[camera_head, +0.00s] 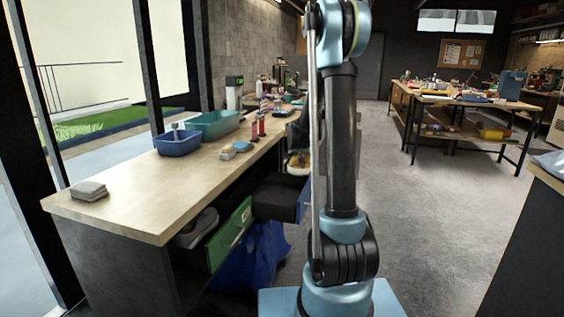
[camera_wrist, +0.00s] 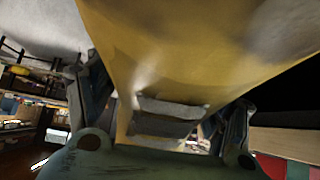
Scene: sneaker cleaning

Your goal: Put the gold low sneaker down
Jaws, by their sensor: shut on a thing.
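The gold low sneaker (camera_wrist: 190,50) fills the upper middle of the wrist view, very close to the camera. My gripper (camera_wrist: 168,118) is shut on it, with one dark finger on each side. In the head view a small part of the sneaker (camera_head: 299,161), gold with a pale sole, shows just left of my arm at the bench's right edge. My arm hides the rest of it there. I cannot tell from these frames whether its sole touches anything.
The front bench top is mostly clear.

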